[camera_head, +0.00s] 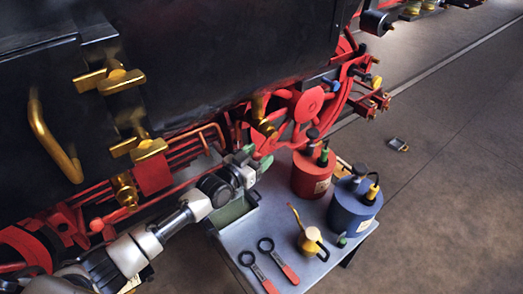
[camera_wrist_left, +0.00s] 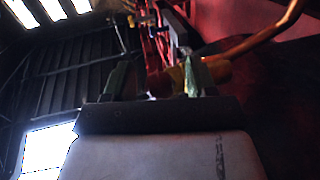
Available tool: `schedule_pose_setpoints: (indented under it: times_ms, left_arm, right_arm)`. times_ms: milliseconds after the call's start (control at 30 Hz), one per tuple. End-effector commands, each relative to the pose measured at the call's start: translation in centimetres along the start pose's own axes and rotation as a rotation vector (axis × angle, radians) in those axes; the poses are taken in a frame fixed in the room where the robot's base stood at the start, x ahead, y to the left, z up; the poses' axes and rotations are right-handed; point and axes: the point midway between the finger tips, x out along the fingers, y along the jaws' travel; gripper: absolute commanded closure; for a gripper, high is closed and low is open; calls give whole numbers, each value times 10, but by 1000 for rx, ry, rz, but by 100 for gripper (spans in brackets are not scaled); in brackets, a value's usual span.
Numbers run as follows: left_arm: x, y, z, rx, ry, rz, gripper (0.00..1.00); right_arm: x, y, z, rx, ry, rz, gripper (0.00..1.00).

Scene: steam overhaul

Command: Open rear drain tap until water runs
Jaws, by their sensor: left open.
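My left gripper (camera_head: 256,159) reaches in from the left below the dark locomotive body, with its green-tipped fingers close to the red underframe. A brass tap (camera_head: 262,116) hangs under the body just above and beyond it. A second brass tap (camera_head: 125,190) with a red-ended lever sits further left. In the left wrist view the open gripper (camera_wrist_left: 158,78) has a brass and red fitting (camera_wrist_left: 180,78) between its fingers, nearer the right finger. I cannot tell whether a finger touches it. No running water shows. My right gripper is not in view.
A grey table (camera_head: 228,240) stands below my left arm. It holds a red can (camera_head: 311,175), a blue can (camera_head: 352,210), a yellow oil can (camera_head: 311,241) and two red-handled tools (camera_head: 280,262). A copper pipe (camera_wrist_left: 262,40) runs right of the gripper. Floor at right is mostly clear.

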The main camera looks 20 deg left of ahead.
Motion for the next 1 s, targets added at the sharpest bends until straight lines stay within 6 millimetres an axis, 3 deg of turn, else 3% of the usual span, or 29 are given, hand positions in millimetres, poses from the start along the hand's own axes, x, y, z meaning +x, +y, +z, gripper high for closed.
schedule_pose_setpoints:
  times_ms: [200,467,833,1000]
  left_arm:
    - [14,0,0,0,1,0,43]
    - [15,0,0,0,1,0,43]
    - [15,0,0,0,1,0,100]
    - [15,0,0,0,2,0,100]
  right_arm:
    - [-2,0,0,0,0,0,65]
    - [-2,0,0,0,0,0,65]
    - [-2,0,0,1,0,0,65]
    - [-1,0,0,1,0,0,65]
